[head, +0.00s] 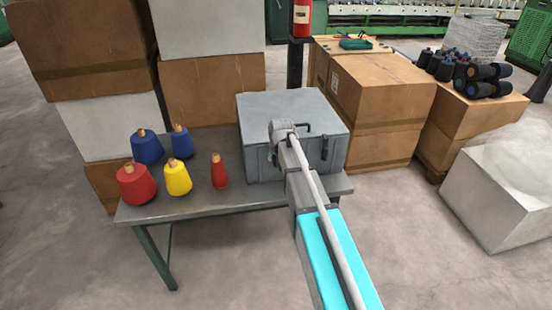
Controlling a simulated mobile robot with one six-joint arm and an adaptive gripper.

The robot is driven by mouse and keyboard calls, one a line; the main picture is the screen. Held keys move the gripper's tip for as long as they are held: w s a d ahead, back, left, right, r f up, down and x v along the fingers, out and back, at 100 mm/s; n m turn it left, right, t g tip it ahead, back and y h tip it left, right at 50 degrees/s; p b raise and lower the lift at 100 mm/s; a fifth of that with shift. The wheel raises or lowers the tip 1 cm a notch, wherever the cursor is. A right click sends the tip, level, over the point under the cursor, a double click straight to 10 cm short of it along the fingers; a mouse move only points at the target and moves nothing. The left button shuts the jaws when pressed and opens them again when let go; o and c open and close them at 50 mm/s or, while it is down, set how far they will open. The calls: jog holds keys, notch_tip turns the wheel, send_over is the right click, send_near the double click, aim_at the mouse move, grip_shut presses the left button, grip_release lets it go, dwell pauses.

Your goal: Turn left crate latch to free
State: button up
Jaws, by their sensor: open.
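The grey crate (292,107) stands shut on the right part of the table, its front facing me. A dark latch (325,148) shows on the right of its front. A dark handle shows near the middle of the front, just right of my wrist. My gripper (275,151) is at the left half of the crate's front, open. The wrist and arm cover that area, so the left latch is hidden and its angle cannot be told. I cannot tell whether my fingers touch it or the crate.
The grey table (170,208) carries several thread cones left of the crate: two blue (147,147), a yellow (178,178), a large red (135,186) and a slim red (219,172). Stacked cartons (372,110) stand behind and right. Floor in front is clear.

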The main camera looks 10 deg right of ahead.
jog(key=shift+c, duration=0.2)
grip_shut()
